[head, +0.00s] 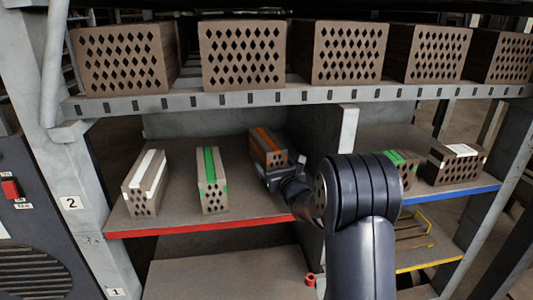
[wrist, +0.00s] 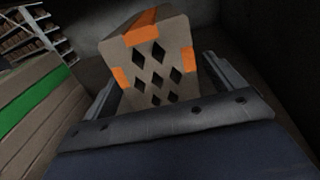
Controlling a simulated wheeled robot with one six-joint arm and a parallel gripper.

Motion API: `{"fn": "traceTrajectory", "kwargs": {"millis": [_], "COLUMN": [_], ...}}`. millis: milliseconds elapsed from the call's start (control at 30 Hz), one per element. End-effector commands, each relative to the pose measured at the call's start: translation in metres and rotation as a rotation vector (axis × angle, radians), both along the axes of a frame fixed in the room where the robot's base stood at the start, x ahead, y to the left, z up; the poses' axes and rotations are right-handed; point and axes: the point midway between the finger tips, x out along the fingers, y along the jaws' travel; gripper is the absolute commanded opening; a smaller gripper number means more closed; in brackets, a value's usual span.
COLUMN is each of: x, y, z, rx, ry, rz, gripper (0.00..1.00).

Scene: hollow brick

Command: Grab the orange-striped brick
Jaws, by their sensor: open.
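The orange-striped brick (head: 267,144) is a brown hollow brick on the middle shelf, in the red-edged bay, with an orange stripe along its top. In the wrist view the orange-striped brick (wrist: 157,62) shows its end face with diamond holes and orange patches. My gripper (head: 277,176) is at its near end in the head view. In the wrist view my gripper (wrist: 163,82) is open, with one finger on each side of the brick. I cannot tell whether either finger touches it.
A green-striped brick (head: 212,180) and a white-striped brick (head: 146,183) stand to the left on the same shelf (head: 190,222). A divider (head: 347,127) stands to the right. Several bricks line the upper shelf (head: 240,98). More bricks, one white-labelled (head: 453,165), sit in the blue-edged bay.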

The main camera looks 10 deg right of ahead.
Motion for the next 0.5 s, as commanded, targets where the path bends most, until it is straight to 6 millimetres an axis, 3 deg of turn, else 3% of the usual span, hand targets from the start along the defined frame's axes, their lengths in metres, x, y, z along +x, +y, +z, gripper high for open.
{"fn": "traceTrajectory", "kwargs": {"millis": [233, 500], "x": [0.032, 0.042], "y": [0.006, 0.007], "z": [0.001, 0.0], "rx": [0.0, 0.0], "ry": [0.0, 0.0], "rz": [0.001, 0.0], "gripper": [0.89, 0.89]}}
